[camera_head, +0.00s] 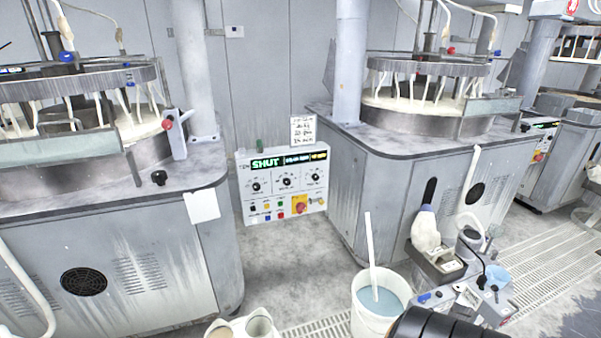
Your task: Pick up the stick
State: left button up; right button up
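A long, thin white stick (370,241) stands nearly upright, tilted slightly, in a white bucket (365,322) at the lower middle. Its upper part is clear above the rim. Its lower end is hidden in the grey-blue liquid (380,300) inside the bucket. Neither of my grippers can be made out. A black ribbed shape cuts into the bottom edge just right of the bucket and covers part of the bucket's side; I cannot tell whether it is part of my arm.
Polishing machines stand left (130,240) and right (390,170), with a control panel (283,185) between them. Right of the bucket is a cart (455,270) with bottles and small items. Pale round-topped shapes (242,328) sit at the bottom edge. The floor (290,260) behind the bucket is clear.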

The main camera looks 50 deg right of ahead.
aim_at(367, 214)
jog(key=l+z, duration=0.15)
jog(key=z, duration=0.35)
jog(key=i+l+z, duration=0.1)
jog(key=z, duration=0.35)
jog(key=l+z, duration=0.15)
jog(key=z, duration=0.35)
jog(key=i+l+z, duration=0.2)
jog(key=i+l, duration=0.15)
jog(key=i+l+z, duration=0.2)
jog(key=i, duration=0.3)
jog(key=i+l+z, duration=0.2)
jog(key=i, duration=0.2)
